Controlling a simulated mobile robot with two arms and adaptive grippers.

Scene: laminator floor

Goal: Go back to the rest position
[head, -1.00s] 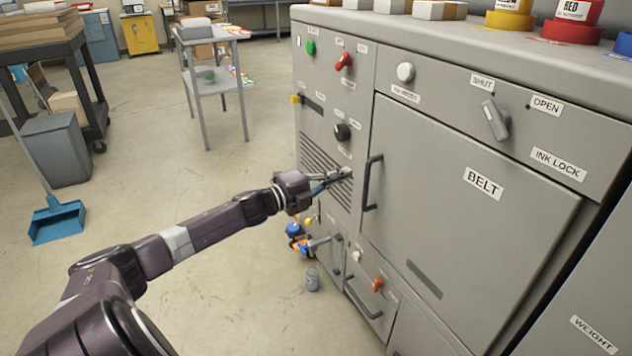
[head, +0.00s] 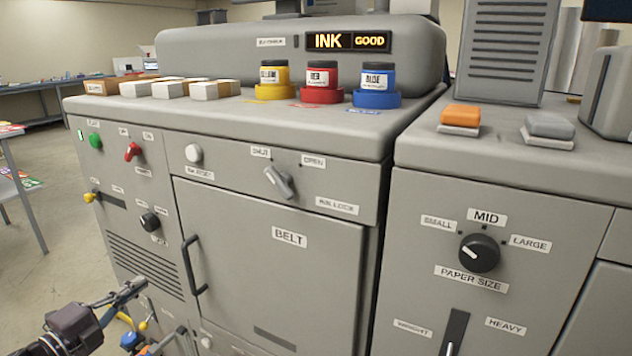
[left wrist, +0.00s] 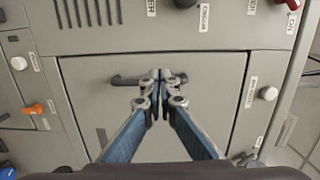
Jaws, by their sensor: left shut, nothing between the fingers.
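My left gripper (head: 128,290) is at the lower left of the head view, in front of the vent slots of the grey machine (head: 90,175). It is shut and holds nothing. In the left wrist view its closed fingertips (left wrist: 160,78) show in front of a grey door with a dark bar handle (left wrist: 125,80); they overlap the handle in the picture, and I cannot tell whether they touch it. My right gripper is not in view.
The BELT door (head: 275,285) has a black handle (head: 192,265) that sticks out. Yellow, red and blue ink bottles (head: 322,82) stand on top. A PAPER SIZE knob (head: 479,252) is at the right. Open floor (head: 35,290) lies at the left.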

